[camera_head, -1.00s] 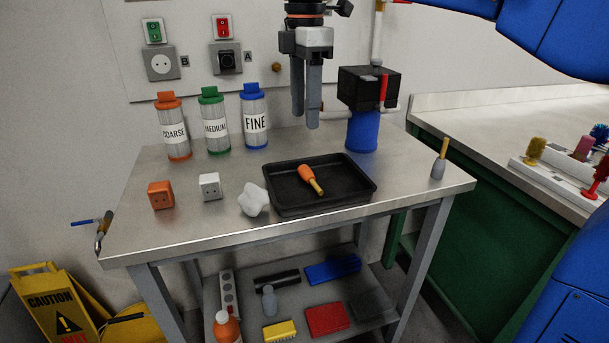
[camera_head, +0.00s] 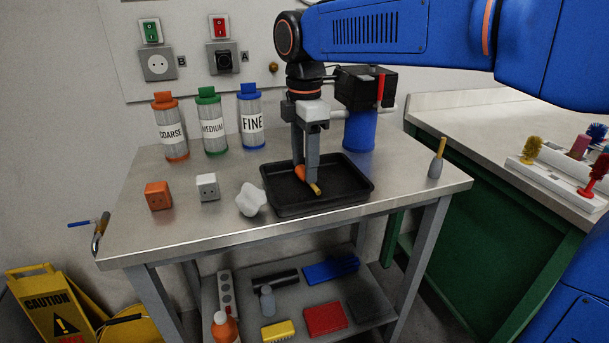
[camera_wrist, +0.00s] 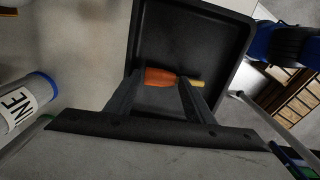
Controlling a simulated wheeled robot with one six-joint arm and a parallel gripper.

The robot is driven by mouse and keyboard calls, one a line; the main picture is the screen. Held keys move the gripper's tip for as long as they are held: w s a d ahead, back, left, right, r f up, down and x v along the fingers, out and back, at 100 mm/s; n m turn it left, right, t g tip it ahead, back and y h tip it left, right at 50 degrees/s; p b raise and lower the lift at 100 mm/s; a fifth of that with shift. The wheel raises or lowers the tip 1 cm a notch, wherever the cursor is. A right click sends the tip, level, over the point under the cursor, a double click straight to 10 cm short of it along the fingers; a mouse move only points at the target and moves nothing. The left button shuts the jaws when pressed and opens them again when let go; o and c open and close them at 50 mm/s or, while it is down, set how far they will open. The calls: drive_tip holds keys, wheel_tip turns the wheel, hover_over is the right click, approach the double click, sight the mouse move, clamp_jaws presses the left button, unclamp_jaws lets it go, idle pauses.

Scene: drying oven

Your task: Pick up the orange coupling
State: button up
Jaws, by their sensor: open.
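The orange coupling (camera_head: 301,173), an orange body with a brass end, lies in the black tray (camera_head: 278,208) on the metal table. My gripper (camera_head: 306,180) points down over the tray, and its fingers partly hide the coupling in the head view. In the wrist view the coupling (camera_wrist: 160,77) lies crosswise at the fingertips of my open gripper (camera_wrist: 161,82), its brass end reaching past the right finger. I cannot tell whether either finger touches it.
A white knobbed piece (camera_head: 251,199) stands close to the tray's left side. A grey, brass-tipped piece (camera_head: 436,163) stands to the right. A blue cylinder with a black box (camera_head: 366,90) is behind the tray. Labelled canisters (camera_head: 213,130) stand at the back left.

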drive_tip(key=shift+f, duration=0.4)
drive_tip(key=c, duration=0.8)
